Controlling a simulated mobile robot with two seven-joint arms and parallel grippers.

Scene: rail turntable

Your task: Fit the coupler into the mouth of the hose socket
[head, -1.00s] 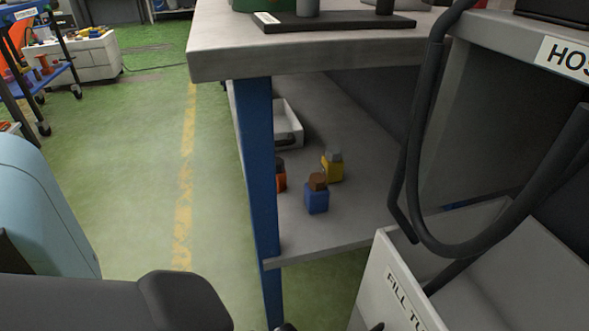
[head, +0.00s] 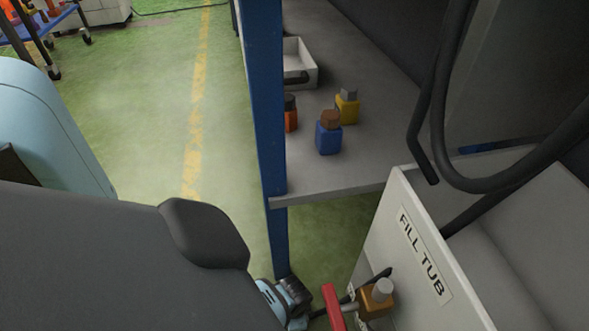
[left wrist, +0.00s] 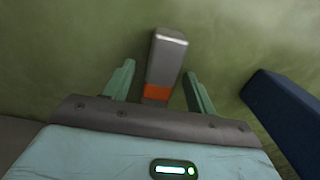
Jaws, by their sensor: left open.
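My left gripper (left wrist: 158,68) is open in the left wrist view, its two pale green fingers apart. A grey block with an orange band (left wrist: 166,60) shows between them, with gaps on both sides; I cannot tell what it is. In the head view, my left wrist (head: 285,298) is low at the centre. Beside it are a red bar (head: 334,307) and an amber block with a grey cap (head: 377,298) near the tub wall. I cannot tell whether any of these is the coupler. The mouth of the hose socket is not identifiable. My right gripper is not in view.
A blue post (head: 262,110) stands beside a grey shelf (head: 390,155). The shelf holds blue (head: 328,138), yellow (head: 347,108) and orange (head: 291,118) capped blocks and a white tray (head: 312,68). A black hose (head: 440,120) loops over the fill tub (head: 405,205). Green floor is open at left.

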